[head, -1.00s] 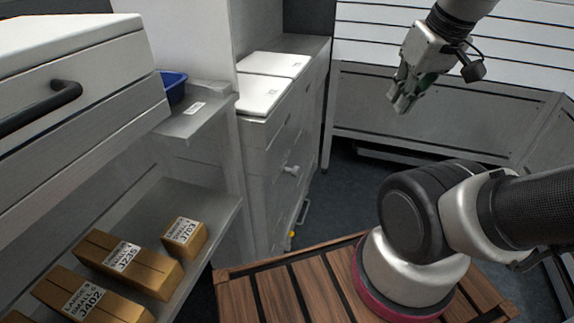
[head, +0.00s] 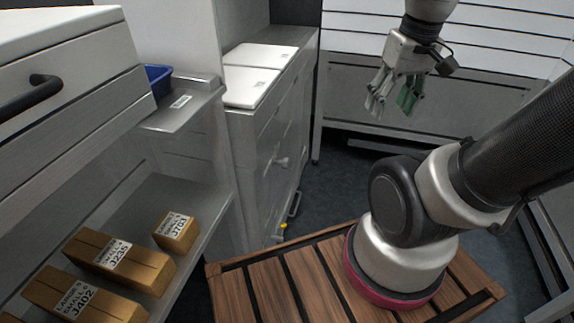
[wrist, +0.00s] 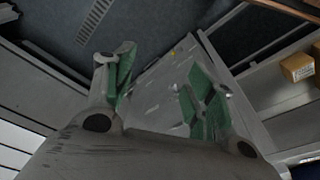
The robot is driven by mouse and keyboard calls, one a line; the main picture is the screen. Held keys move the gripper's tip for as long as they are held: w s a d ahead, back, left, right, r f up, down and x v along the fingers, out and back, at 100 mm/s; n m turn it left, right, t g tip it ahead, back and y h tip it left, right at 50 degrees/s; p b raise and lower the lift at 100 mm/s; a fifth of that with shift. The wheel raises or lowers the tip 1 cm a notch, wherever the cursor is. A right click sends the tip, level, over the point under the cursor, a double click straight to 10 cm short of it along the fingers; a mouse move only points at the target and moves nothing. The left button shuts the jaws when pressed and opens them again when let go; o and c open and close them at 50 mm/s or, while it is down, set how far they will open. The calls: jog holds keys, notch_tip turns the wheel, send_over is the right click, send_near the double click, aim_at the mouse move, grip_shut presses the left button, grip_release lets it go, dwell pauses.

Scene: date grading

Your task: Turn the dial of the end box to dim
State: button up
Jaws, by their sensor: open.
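A pale grey box (head: 262,150) with white lids stands in the middle of the head view, beyond a shelf unit. A small light knob (head: 282,161) sticks out of its front; I cannot tell whether it is the dial or read any marking. My gripper (head: 391,104) is open and empty, pointing down, to the right of the box and apart from it. In the wrist view the box's front (wrist: 158,92) shows between and beyond the green-padded fingers.
Small labelled cartons (head: 120,258) lie on the lower shelf (head: 205,215) at left. A blue bin (head: 158,80) stands above. A drawer unit with a dark handle (head: 35,95) juts out at near left. Dark floor (head: 330,195) is clear before the box.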

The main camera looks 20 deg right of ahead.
notch_tip(320, 180, down, 7)
jog(key=w+d+m+g+y, duration=0.2)
jog(key=w+g, duration=0.1)
jog(key=m+t+y, duration=1.2)
jog(key=m+y, duration=0.1)
jog(key=m, duration=1.4)
send_near(288, 165)
jog(key=w+x, duration=0.1)
jog(key=x, duration=0.9)
jog(key=shift+f, duration=0.2)
jog(key=shift+a, duration=0.1)
jog(key=shift+c, duration=0.4)
jog(key=c, duration=0.9)
